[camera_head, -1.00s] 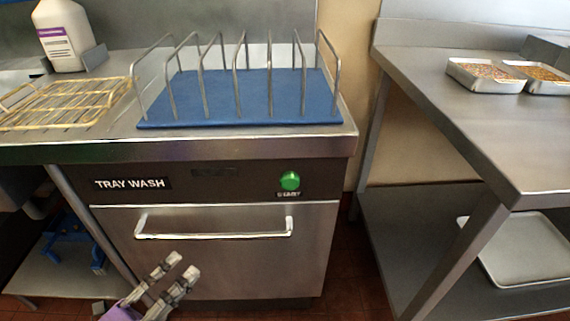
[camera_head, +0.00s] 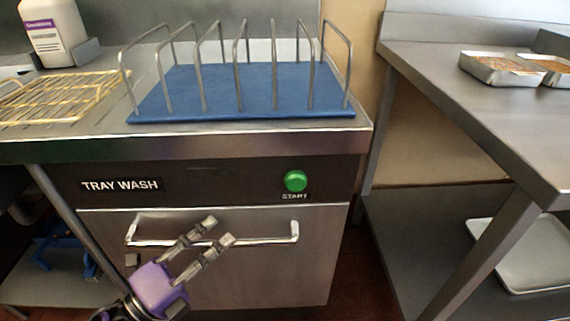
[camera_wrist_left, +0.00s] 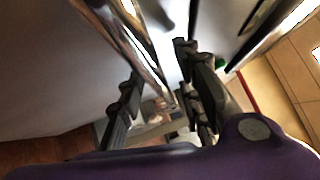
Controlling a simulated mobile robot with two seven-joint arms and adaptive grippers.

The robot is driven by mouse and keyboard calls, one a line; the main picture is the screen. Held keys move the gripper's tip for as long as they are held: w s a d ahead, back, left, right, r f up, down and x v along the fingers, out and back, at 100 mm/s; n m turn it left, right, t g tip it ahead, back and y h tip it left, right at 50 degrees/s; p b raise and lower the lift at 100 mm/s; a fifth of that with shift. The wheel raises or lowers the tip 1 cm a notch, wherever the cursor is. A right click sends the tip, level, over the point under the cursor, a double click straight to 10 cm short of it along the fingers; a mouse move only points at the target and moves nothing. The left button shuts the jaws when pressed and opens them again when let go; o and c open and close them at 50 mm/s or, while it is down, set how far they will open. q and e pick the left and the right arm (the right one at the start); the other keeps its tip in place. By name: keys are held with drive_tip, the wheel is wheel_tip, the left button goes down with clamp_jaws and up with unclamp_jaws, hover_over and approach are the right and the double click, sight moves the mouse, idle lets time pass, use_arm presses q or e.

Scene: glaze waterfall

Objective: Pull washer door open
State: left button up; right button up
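The tray washer door (camera_head: 285,272) is a steel panel, closed, under the dark "TRAY WASH" panel. Its bar handle (camera_head: 262,240) runs across the top of the door. My left gripper (camera_head: 222,230) has a purple body and two separated fingers, and overlaps the middle of the handle in the head view. In the left wrist view the fingers (camera_wrist_left: 158,80) are apart, with a shiny bar, likely the handle (camera_wrist_left: 138,42), running between or beside them. I cannot tell whether they touch it. My right gripper is not in view.
A green start button (camera_head: 296,181) sits on the panel above the door. A blue mat (camera_head: 240,114) with a wire rack lies on the washer top. A steel table (camera_head: 450,105) with food trays stands at the right. Floor shows between them.

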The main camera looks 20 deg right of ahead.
use_arm(q)
drive_tip(key=shift+c, duration=0.4)
clamp_jaws()
